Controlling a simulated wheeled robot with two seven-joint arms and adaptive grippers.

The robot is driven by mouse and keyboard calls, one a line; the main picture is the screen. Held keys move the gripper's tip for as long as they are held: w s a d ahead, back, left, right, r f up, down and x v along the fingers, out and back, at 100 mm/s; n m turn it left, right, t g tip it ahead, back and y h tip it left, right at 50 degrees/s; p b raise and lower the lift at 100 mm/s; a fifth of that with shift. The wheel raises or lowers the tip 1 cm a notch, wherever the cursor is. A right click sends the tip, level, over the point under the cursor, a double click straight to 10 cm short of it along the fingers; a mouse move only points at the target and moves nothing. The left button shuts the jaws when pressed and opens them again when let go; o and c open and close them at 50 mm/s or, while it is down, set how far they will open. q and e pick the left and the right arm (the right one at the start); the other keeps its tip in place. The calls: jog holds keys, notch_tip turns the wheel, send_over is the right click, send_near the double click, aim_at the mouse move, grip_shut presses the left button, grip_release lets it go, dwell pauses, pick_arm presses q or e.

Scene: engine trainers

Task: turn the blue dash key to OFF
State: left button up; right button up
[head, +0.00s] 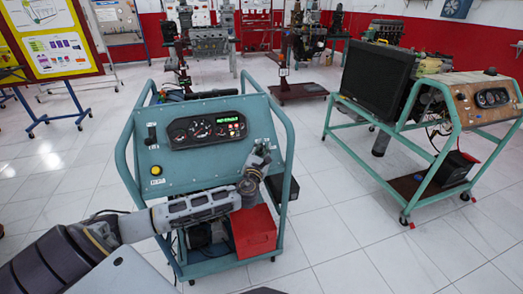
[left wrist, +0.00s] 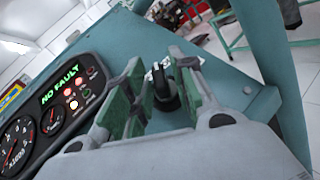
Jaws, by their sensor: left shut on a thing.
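The blue dash panel (head: 185,128) belongs to the teal engine trainer in the middle of the head view. My left gripper (head: 261,152) is at the right part of this panel, right of the gauge cluster (head: 206,129). In the head view my gripper hides the key. My right gripper is not in view.
The cluster's green display (left wrist: 60,83) reads NO FAULT, and small lamps are lit below it. A red box (head: 253,231) sits low on the trainer's frame. A second trainer (head: 455,105) stands to the right. Tiled floor lies clear between them.

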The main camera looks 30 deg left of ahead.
pick_arm(q)
jog(key=shift+d+f+n+g+y, duration=0.15)
jog(key=shift+n+g+y, duration=0.15)
jog(key=shift+n+y, duration=1.15)
jog(key=shift+w+d+n+g+y+b, duration=0.15)
jog(key=shift+n+g+y, duration=0.35)
jog(key=shift+n+y, duration=0.5)
jog(key=shift+s+a+n+g+y+b, duration=0.1)
jog(key=shift+n+g+y+b, duration=0.15)
jog(key=shift+n+g+y, duration=0.65)
jog(key=shift+w+n+y, duration=0.1)
jog(key=shift+n+y, duration=0.25)
jog(key=shift+n, duration=0.9)
jog(key=shift+n+g+y, duration=0.4)
jog(key=shift+g, duration=0.2)
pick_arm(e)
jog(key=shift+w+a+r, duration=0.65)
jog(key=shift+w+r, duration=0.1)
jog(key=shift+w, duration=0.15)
pick_arm(q)
jog(key=shift+n, duration=0.3)
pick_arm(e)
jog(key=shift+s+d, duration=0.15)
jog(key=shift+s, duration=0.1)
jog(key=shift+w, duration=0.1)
